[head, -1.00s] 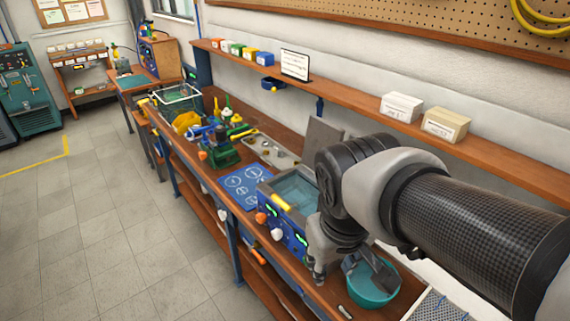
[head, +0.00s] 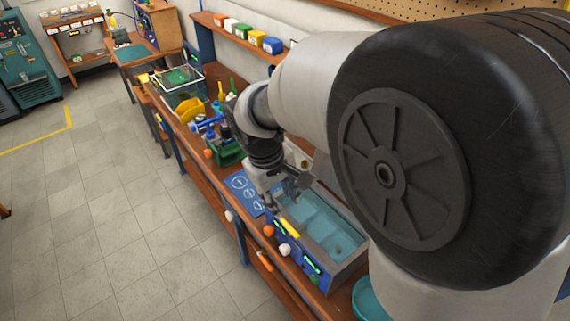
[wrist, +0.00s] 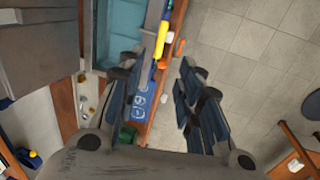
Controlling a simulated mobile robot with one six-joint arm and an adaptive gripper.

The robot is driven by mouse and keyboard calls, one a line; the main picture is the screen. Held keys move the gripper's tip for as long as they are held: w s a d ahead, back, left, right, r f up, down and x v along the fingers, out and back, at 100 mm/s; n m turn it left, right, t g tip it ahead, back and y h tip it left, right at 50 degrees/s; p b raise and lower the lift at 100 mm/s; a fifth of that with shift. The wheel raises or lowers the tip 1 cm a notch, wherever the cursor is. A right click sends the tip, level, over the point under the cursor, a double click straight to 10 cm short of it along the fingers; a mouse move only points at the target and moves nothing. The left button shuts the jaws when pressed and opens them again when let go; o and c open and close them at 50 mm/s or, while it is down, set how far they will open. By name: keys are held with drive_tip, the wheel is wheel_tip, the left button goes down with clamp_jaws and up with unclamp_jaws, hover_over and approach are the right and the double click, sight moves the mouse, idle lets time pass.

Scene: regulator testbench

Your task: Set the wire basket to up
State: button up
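An open box with a thin pale wire-like rim (head: 181,78) stands at the far left end of the bench in the head view. It is small there, and I cannot tell for sure whether it is the wire basket or a clear tank, or its position. A blue-sided tank (head: 345,262) with teal water is nearer, with a yellow handle-like part (head: 287,228) at its front edge. That yellow part also shows in the wrist view (wrist: 161,40). My gripper (head: 287,196) is above the bench by the tank's far end. The wrist view shows its fingers (wrist: 160,100) spread and empty.
A blue printed mat (head: 243,187), a green fixture (head: 228,154) and yellow bins (head: 188,110) lie along the bench beyond the tank. A teal bowl (head: 367,300) is at the near end. Small coloured boxes stand on the wall shelf (head: 208,18). The floor (head: 110,210) in front is clear.

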sight(291, 228)
drive_tip(key=d+f, duration=0.1)
drive_tip(key=f, duration=0.4)
drive_tip(key=w+f+b, duration=0.1)
drive_tip(key=f, duration=0.5)
drive_tip(key=d+f+b, duration=0.1)
drive_tip(key=f, duration=0.4)
drive_tip(key=shift+w+d+f, duration=0.2)
drive_tip(key=shift+d, duration=0.15)
clamp_jaws()
drive_tip(key=shift+r, duration=0.1)
